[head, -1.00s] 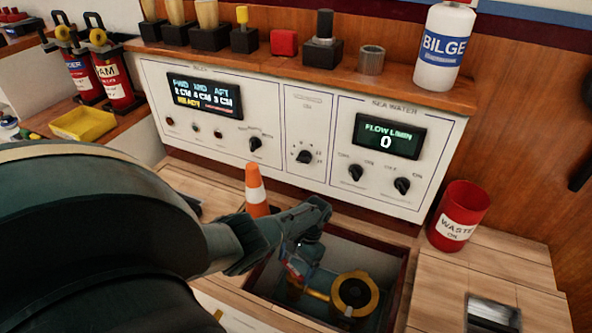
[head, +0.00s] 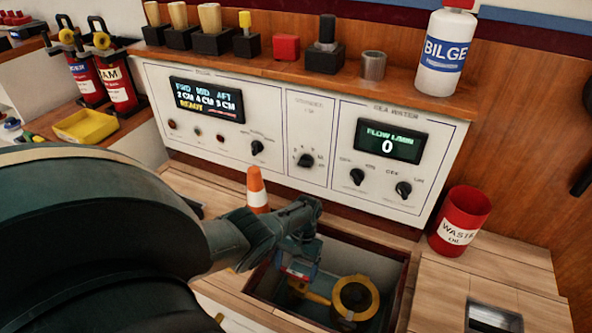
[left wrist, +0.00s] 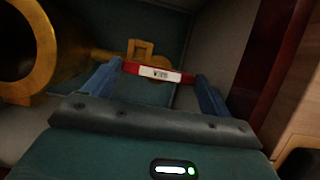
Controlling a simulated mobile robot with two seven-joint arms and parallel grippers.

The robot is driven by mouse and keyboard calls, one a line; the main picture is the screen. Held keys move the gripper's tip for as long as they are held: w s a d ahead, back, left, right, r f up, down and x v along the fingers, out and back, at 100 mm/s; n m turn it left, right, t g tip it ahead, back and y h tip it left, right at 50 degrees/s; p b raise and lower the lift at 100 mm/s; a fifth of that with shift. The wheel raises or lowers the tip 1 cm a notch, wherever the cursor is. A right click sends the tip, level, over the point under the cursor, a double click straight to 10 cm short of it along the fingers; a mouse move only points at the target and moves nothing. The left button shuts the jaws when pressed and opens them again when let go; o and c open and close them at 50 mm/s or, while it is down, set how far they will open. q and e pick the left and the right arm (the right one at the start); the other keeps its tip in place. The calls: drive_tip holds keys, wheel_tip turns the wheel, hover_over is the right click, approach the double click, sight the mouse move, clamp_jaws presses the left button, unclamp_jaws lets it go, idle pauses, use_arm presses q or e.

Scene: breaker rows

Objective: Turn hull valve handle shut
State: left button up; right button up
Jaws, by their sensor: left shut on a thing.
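The hull valve has a yellow-brass body with a round, dark-centred opening (head: 354,298) and sits down in an open floor hatch (head: 400,285). Its red handle with a white label (left wrist: 160,73) lies crosswise between my fingers in the left wrist view. My left gripper (head: 299,268) reaches down into the hatch, left of the round opening. In the left wrist view the gripper (left wrist: 158,82) has one blue finger at each end of the handle and is shut on it. In the head view the gripper mostly hides the handle. My right gripper is not in view.
An orange-and-white cone (head: 257,190) stands behind my left arm at the hatch's left. A red waste bin (head: 461,222) stands right of the hatch. Behind is a white panel with knobs and a flow display (head: 390,141) reading 0. The hatch walls are close around the gripper.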

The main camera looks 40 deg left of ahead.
use_arm(q)
drive_tip(key=shift+w, duration=0.1)
drive_tip(key=o, duration=0.8)
drive_tip(key=shift+o, duration=0.3)
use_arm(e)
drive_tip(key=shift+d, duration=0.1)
use_arm(q)
drive_tip(key=shift+a, duration=0.1)
drive_tip(key=shift+r, duration=0.15)
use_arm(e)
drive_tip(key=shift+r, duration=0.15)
